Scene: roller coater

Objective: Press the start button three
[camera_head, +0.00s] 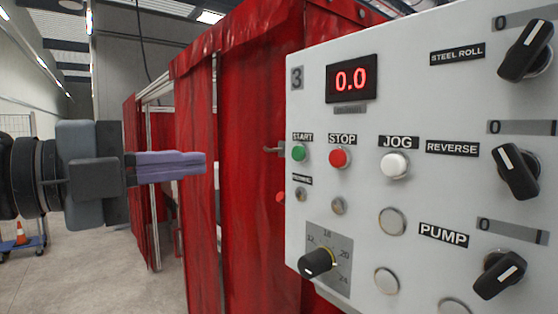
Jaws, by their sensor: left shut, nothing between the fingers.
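The control panel (320,210) is a light grey box marked with a 3. Its green start button (299,153) sits at the upper left under a START label. My left gripper (204,163) comes in from the left with its purple fingers shut and empty. Its fingertips point right toward the panel, at nearly the start button's height in the picture, and are apart from the button. My right gripper is not in view.
Beside the start button are a red stop button (340,158) and a white jog button (394,165). A black dial (317,263) and several black knobs stick out of the panel. Red curtains (255,150) hang behind the gripper.

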